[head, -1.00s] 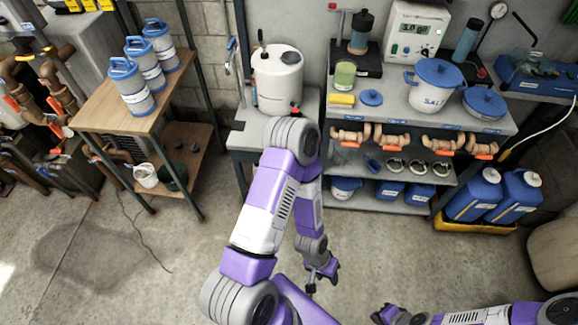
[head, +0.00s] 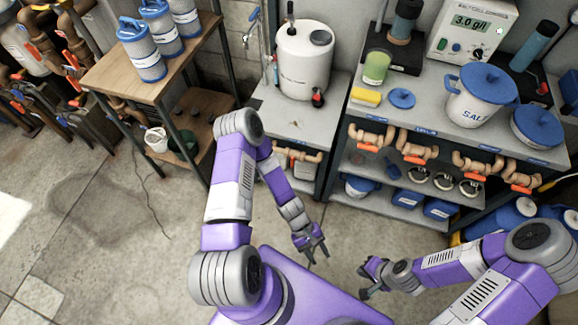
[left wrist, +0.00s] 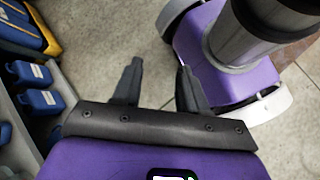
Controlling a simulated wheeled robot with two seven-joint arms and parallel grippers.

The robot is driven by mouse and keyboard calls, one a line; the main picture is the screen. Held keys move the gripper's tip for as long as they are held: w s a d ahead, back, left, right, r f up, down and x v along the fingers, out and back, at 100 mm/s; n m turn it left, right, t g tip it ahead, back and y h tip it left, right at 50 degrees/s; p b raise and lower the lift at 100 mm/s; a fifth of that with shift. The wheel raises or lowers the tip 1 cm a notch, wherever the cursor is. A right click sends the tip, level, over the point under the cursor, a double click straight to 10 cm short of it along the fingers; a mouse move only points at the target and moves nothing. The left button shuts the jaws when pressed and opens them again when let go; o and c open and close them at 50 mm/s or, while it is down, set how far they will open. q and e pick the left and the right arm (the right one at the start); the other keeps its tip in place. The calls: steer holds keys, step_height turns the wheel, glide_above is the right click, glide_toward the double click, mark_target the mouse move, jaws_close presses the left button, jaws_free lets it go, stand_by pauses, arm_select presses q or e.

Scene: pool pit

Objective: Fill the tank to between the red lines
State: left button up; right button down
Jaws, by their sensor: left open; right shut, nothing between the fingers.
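The white tank (head: 303,65) stands upright on a grey bench, with a dark cap on top and a small red-and-black fitting (head: 318,97) at its lower front. No red lines can be made out on it from here. A wall tap (head: 252,32) with a blue handle is left of the tank. My left gripper (head: 312,252) hangs open and empty above the floor in front of the bench. The left wrist view shows its fingers (left wrist: 158,88) apart over bare floor and my base. My right gripper (head: 366,283) is shut and empty, low to the right of the left one.
A wooden shelf with blue-lidded canisters (head: 142,55) stands at left. A workbench (head: 425,105) at right carries a salt pot (head: 478,95), a yellow sponge (head: 366,97) and a display unit (head: 470,30). Pipe valves (head: 418,152) line its front. Open floor lies at left.

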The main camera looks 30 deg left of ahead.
mark_target(292, 163)
arm_select(q)
steer(key=w+a+f+n+t+h+b, duration=0.1)
steer(key=w+f+n+t+h+b, duration=0.1)
steer(key=w+n+t, duration=0.6)
steer(key=w+a+f+n+t+h+b, duration=0.1)
steer(key=w+f+n+t+h+b, duration=0.2)
steer(key=w+n, duration=0.45)
steer(key=w+a+f+n+t+y+b, duration=0.1)
steer(key=w+a+f+n+t+y, duration=0.2)
steer(key=a+y, duration=0.45)
steer(key=w+a+f+n+t+y, duration=0.2)
steer(key=w+a+n+t+y, duration=0.15)
steer(key=a+n, duration=0.45)
steer(key=w+a+f+n+t+y+b, duration=0.1)
steer(key=w+a+f+n+t+y, duration=0.15)
steer(key=a+y, duration=0.6)
steer(key=shift+m+h, duration=0.3)
steer(key=shift+h, duration=0.55)
steer(key=x, duration=0.2)
steer(key=b+x, duration=0.1)
steer(key=x, duration=0.1)
steer(key=a+b+x, duration=0.1)
steer(key=x, duration=0.1)
steer(key=shift+s+a+r, duration=0.1)
steer(key=shift+s+r, duration=0.05)
steer(key=shift+r, duration=0.15)
steer(key=shift+w+r, duration=0.1)
steer(key=shift+w, duration=0.3)
jaws_close()
